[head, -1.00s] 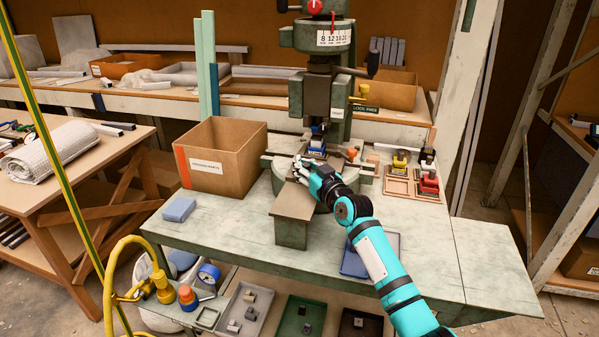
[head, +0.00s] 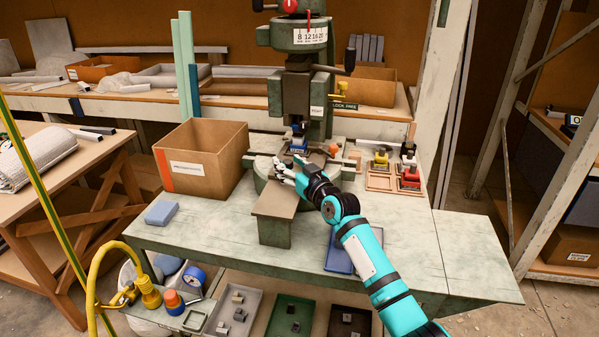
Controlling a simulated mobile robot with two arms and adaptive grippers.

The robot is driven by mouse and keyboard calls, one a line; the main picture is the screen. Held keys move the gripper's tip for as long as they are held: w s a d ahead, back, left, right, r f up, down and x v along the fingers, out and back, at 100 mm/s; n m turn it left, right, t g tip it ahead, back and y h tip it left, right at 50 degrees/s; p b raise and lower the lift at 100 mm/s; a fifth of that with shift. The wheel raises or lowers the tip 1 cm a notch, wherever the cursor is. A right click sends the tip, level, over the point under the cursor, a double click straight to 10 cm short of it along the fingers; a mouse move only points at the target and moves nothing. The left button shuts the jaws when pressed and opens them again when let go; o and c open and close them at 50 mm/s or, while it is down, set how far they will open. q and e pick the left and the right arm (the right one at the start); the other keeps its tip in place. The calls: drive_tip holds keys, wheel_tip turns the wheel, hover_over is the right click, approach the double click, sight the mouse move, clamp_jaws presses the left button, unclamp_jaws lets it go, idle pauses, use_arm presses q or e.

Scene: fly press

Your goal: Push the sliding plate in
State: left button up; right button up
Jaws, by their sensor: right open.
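The fly press (head: 300,100) stands at the back of the green-grey bench. Its sliding plate (head: 274,204) is a flat brownish-grey slab that sticks out toward the front of the bench. A small blue block (head: 298,144) sits under the ram, at the back of the slide. My right gripper (head: 281,168) is open over the rear part of the plate, its pale fingers pointing left and back. The gripper hides part of the slide, and I cannot tell whether it touches the plate. My left gripper is not in view.
Wooden trays (head: 381,182) with coloured stamps lie at right. A blue tray (head: 340,258) lies partly under my right arm. The bench's right end is clear.

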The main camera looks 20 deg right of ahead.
drive_tip(key=s+d, duration=0.2)
drive_tip(key=s, duration=0.9)
drive_tip(key=shift+s+d, duration=0.2)
drive_tip(key=shift+s, duration=0.05)
drive_tip(key=shift+f, duration=0.1)
